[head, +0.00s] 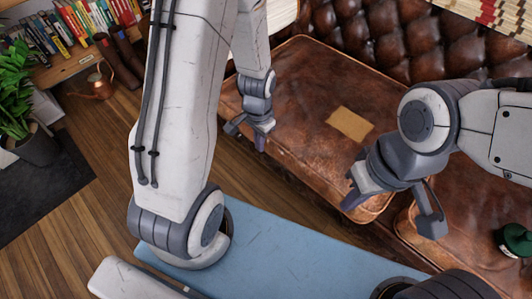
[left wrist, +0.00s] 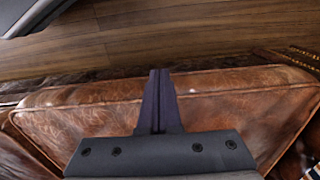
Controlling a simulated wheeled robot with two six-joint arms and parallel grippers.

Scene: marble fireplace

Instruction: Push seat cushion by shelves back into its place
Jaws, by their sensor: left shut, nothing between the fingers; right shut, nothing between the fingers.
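The seat cushion by the shelves (head: 300,95) is brown worn leather with piped edges and a tan patch (head: 349,124) on top. It lies on the sofa at an angle to the tufted backrest, its front edge facing the floor. My left gripper (head: 260,143) is shut and empty at the cushion's front edge, towards its left part. In the left wrist view its closed fingers (left wrist: 158,75) cross the cushion (left wrist: 90,115) and reach its edge; whether they touch it I cannot tell. My right gripper (head: 352,200) is shut and empty over the cushion's front right corner, partly hiding it.
A second leather cushion (head: 480,215) lies at the right with a green object (head: 517,240) on it. The tufted backrest (head: 380,40) stands behind. A bookshelf (head: 80,55), boots (head: 118,62), a copper watering can (head: 98,86) and a plant (head: 20,100) are left. Wooden floor (head: 95,215) is free.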

